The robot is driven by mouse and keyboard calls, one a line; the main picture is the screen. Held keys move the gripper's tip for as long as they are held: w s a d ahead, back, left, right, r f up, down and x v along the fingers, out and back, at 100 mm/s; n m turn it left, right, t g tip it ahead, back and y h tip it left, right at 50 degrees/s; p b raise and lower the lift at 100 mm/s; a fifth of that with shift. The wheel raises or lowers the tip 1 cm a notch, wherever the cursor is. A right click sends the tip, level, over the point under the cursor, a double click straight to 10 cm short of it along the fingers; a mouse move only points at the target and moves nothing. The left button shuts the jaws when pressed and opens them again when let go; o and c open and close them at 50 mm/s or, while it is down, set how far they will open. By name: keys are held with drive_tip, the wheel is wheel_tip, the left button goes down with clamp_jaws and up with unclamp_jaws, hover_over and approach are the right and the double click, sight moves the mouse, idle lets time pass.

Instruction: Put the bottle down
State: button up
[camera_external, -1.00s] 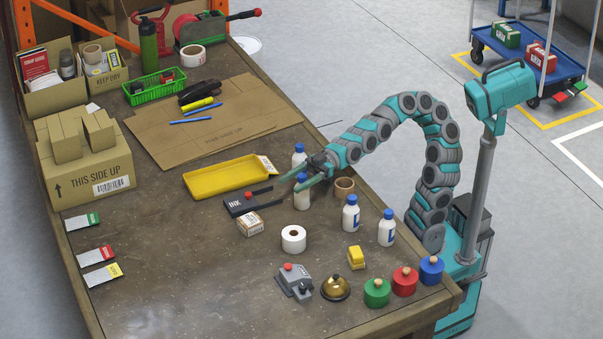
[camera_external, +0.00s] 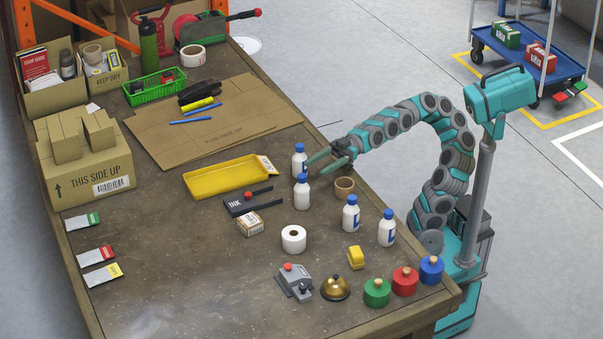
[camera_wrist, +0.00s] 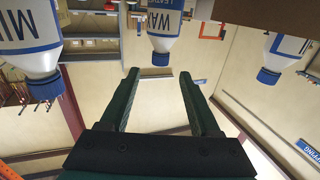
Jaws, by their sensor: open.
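A white bottle with a blue cap (camera_external: 302,194) stands upright on the table, right of the black ink pad. Another like it (camera_external: 299,161) stands just behind it. Two more, one (camera_external: 350,214) and another (camera_external: 387,229), stand to the right. My gripper (camera_external: 314,164) is open and empty, beside the tops of the two left bottles. In the wrist view, which looks upside down, nothing is between the fingers (camera_wrist: 160,100). Three bottles show there, at the left (camera_wrist: 35,45), middle (camera_wrist: 160,30) and right (camera_wrist: 285,48), all apart from the fingers.
A brown tape roll (camera_external: 345,186) lies right of the left bottles. The ink pad (camera_external: 247,203), a yellow tray (camera_external: 226,178) and a white roll (camera_external: 293,238) lie nearby. Colored weights (camera_external: 404,281) line the near right edge. The table's front left is mostly clear.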

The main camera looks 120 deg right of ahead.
drive_tip(key=shift+s+d, duration=0.2)
drive_tip(key=shift+s, duration=0.5)
